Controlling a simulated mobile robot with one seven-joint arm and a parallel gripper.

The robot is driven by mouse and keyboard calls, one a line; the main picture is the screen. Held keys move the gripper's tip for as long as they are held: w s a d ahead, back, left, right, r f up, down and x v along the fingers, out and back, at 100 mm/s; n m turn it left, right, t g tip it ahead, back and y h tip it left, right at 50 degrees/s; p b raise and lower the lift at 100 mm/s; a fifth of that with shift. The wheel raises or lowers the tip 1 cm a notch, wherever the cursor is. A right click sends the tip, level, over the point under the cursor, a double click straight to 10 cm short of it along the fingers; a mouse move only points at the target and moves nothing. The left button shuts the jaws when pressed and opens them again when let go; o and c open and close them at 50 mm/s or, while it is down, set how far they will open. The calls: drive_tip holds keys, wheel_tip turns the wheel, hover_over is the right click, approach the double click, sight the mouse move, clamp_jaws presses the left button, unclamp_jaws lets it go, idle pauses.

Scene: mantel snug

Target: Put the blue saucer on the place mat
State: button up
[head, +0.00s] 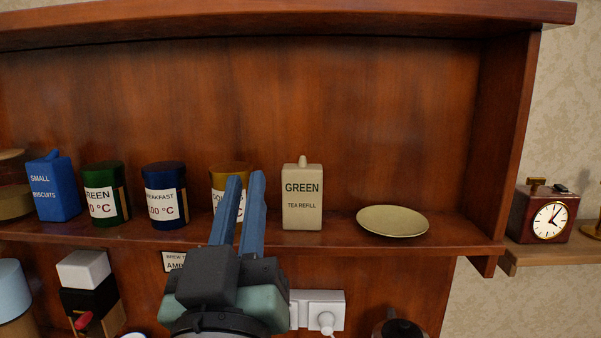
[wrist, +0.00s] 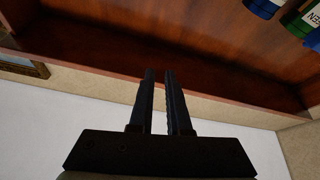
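No blue saucer and no place mat show in either view. A pale cream saucer (head: 392,221) lies on the right part of the wooden shelf (head: 400,247) in the head view. My gripper (head: 246,178) is in front of the shelf, left of that saucer, with its blue fingers pointing up before the yellow tin. In the wrist view my gripper (wrist: 160,73) has a narrow gap between its fingers and nothing in it.
A green tea refill carton (head: 302,200) stands left of the cream saucer. The yellow tin (head: 231,178), blue tin (head: 165,194), green tin (head: 105,193) and blue biscuit carton (head: 54,188) stand further left. A clock (head: 547,217) sits on a side ledge. Below is a socket (head: 318,309).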

drive_tip(key=s+d+r+m+t, duration=0.1)
drive_tip(key=s+d+r+t, duration=0.1)
drive_tip(key=s+r, duration=0.2)
drive_tip(key=s+d+r+m+t, duration=0.1)
drive_tip(key=s+d+r+t, duration=0.1)
drive_tip(key=r, duration=0.6)
drive_tip(key=shift+s+d+r+m+t, duration=0.35)
drive_tip(key=shift+s+d, duration=0.35)
drive_tip(key=shift+s, duration=0.45)
drive_tip(key=o, duration=0.6)
drive_tip(key=shift+w, duration=0.1)
drive_tip(key=shift+c, duration=0.2)
drive_tip(key=shift+a, duration=0.15)
